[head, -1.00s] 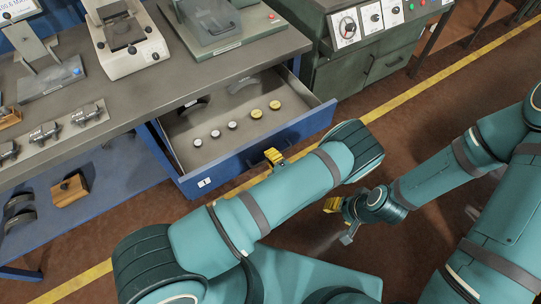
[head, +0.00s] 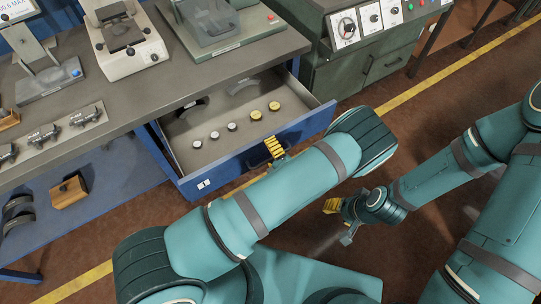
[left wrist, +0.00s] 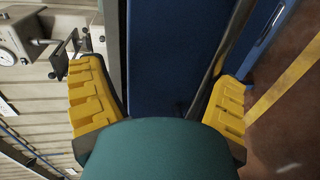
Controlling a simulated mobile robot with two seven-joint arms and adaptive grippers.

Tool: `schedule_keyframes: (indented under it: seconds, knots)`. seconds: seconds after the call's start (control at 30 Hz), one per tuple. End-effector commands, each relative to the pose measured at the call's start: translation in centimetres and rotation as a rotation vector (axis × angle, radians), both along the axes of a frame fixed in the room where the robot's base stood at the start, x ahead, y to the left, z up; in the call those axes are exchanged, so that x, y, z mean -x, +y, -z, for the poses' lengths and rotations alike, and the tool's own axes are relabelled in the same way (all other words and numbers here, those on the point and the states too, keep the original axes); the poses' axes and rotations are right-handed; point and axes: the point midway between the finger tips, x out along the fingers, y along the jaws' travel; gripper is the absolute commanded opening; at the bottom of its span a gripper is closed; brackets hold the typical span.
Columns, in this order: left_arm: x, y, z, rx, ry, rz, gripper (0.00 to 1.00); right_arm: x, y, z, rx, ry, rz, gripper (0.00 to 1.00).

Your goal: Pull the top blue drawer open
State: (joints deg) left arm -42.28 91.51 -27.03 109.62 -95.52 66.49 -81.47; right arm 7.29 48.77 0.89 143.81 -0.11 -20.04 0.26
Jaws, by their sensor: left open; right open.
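The top blue drawer (head: 240,160) stands pulled out from under the grey workbench, its inside in plain view. Its front carries a small white label at the left end. My left gripper (head: 274,149) is at the top edge of the drawer front, near its middle; my own arm partly hides it. In the left wrist view my left gripper (left wrist: 158,105) has its yellow fingers wide apart, with a blue panel (left wrist: 172,55) between and beyond them. The drawer handle cannot be made out. My right gripper (head: 338,220) is open and empty over the floor, right of the drawer.
Several small round pieces (head: 232,127) and dark curved brake shoes (head: 193,106) lie in the drawer. Fixtures stand on the workbench (head: 95,80). A lower blue shelf (head: 110,185) holds a wooden block (head: 69,191). A green machine cabinet (head: 370,65) stands at the right.

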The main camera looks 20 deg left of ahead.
Motion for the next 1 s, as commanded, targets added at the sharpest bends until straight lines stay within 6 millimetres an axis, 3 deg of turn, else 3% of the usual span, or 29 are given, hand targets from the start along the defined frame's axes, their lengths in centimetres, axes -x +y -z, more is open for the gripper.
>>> schedule_keyframes:
  seconds: [0.07,0.13,0.4,1.0]
  knots:
    - [-0.4,0.1,-2.3,-0.008,-0.017,-0.001,0.66,0.0,0.0,-0.1,0.000,0.000,0.000,0.47]
    - [-0.4,0.1,-3.4,-0.007,-0.018,-0.001,0.41,0.0,0.0,-0.1,0.000,0.000,0.000,0.47]
    - [-0.3,0.1,-5.5,-0.007,-0.012,0.000,0.41,0.0,0.0,-0.1,0.000,0.000,0.000,0.47]
    - [0.0,0.4,-5.4,0.009,-0.009,-0.018,0.41,0.0,0.0,-0.1,0.000,0.000,0.000,0.47]
